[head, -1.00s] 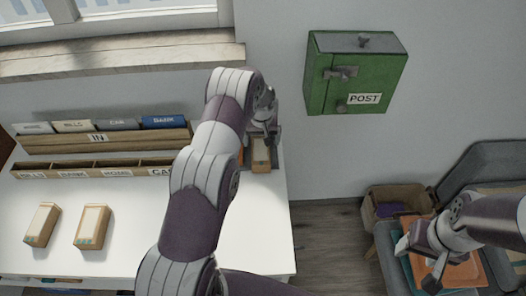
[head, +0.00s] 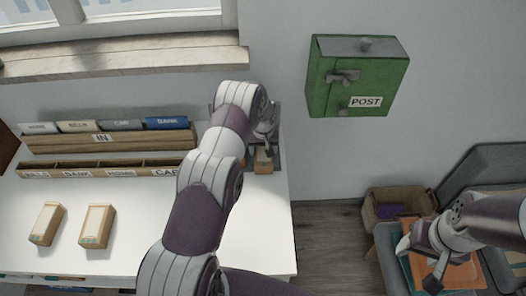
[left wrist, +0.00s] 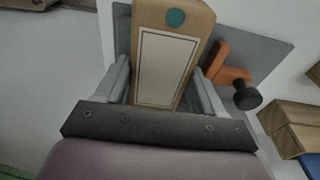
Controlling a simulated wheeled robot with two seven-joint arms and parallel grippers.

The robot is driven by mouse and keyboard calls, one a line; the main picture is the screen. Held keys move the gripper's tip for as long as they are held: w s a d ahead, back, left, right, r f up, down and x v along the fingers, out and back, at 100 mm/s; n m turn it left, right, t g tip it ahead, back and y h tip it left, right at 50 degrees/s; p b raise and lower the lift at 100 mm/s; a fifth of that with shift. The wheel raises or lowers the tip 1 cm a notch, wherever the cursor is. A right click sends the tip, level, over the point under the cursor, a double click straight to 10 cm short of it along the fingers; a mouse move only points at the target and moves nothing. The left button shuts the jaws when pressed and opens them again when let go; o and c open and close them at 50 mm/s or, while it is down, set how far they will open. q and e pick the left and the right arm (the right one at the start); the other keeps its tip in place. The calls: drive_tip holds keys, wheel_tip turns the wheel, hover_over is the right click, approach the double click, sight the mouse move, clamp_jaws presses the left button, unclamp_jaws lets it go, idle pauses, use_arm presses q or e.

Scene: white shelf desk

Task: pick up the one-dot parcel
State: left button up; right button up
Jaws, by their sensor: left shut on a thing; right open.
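The one-dot parcel (left wrist: 162,70) is a tan box with a cream label and a single teal dot, seen close in the left wrist view. My left gripper (left wrist: 165,85) is shut on it, one finger on each long side. In the head view the parcel (head: 263,162) shows partly at the back right of the white desk, with my left gripper (head: 265,135) over it. I cannot tell whether it is clear of the surface beneath. My right gripper (head: 422,262) is open and empty at the lower right.
Two other parcels (head: 46,224) (head: 97,226) lie on the desk (head: 130,262) at left. Behind them stand the IN file rack (head: 60,145) and a sorting tray (head: 100,172). An orange stamp-like thing (left wrist: 234,75) is beside the held parcel. A green POST box (head: 335,85) hangs on the wall.

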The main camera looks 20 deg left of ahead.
sight(263, 149)
use_arm(q)
drive_tip(key=shift+w+r, duration=0.1)
drive_tip(key=shift+r, duration=0.3)
wheel_tip(263, 149, up, 3)
drive_tip(key=shift+f+b, duration=0.1)
drive_tip(key=shift+b, duration=0.65)
drive_tip(key=s+d+r+b, duration=0.3)
drive_tip(key=d+r, duration=0.4)
drive_tip(key=d, duration=0.4)
drive_tip(key=s+a+f+m, duration=0.1)
drive_tip(key=s+f+m, duration=0.4)
drive_tip(key=s, duration=0.6)
drive_tip(key=shift+a+f+h, duration=0.15)
drive_tip(key=shift+a+h, duration=0.15)
drive_tip(key=shift+a, duration=0.05)
